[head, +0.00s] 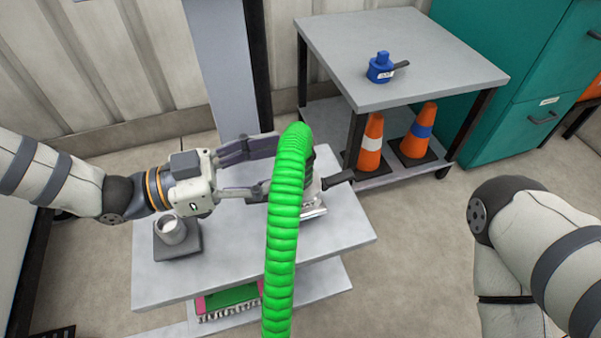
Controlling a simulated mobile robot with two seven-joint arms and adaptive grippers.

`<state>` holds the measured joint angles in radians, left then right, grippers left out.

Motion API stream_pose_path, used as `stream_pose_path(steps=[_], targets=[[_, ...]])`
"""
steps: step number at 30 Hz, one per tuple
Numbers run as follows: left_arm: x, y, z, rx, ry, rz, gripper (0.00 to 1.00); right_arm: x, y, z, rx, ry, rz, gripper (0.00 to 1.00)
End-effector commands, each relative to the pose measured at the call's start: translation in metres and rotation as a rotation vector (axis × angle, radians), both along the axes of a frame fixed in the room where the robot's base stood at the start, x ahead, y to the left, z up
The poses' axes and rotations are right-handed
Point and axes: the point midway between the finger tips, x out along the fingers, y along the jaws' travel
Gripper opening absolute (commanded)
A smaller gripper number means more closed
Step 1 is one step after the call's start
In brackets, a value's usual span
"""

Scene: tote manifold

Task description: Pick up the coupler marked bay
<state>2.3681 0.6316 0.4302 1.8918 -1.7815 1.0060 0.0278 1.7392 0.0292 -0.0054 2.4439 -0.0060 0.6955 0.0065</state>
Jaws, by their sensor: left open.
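My left gripper (266,168) is open above the near grey table, its fingers pointing right. A bright green ribbed hose (284,215) runs up across the picture in front of its fingertips. Just right of the hose is a partly hidden coupler-like object (310,187) with a dark lever (338,180) sticking out right; the hose covers its left side. I cannot tell if the fingers touch it. A blue coupler (381,68) with a dark lever and a small white label stands upright on the far grey table. I cannot read its label. My right gripper is out of view.
The near table (345,240) also holds a metal cup (171,230) on a dark square base. A brush-like item (230,298) lies on its lower shelf. Two orange cones (371,143) stand under the far table (440,70). A teal cabinet (510,60) is at right.

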Motion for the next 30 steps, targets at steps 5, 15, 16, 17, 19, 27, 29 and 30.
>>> stream_pose_path(steps=[5,15,16,17,19,27,29,30], targets=[[0.013,-0.033,0.004,-0.001,0.002,-0.001,0.52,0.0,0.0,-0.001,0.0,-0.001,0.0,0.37],[0.018,-0.047,0.004,0.001,0.002,0.002,0.52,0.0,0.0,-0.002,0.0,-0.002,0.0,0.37],[0.018,-0.047,0.004,0.001,0.002,0.002,0.45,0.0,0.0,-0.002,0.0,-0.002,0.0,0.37],[0.018,-0.047,0.004,0.001,0.002,0.002,0.38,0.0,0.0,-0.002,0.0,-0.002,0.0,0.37],[0.018,-0.047,0.004,0.001,0.002,0.002,0.22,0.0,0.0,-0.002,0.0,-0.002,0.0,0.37],[0.018,-0.047,0.005,-0.002,0.002,0.002,0.0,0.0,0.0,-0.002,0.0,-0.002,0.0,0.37],[0.018,-0.047,0.005,-0.002,0.002,0.002,0.0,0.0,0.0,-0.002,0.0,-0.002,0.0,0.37],[0.018,-0.047,0.005,-0.002,0.002,0.002,0.0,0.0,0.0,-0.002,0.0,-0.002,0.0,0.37]])
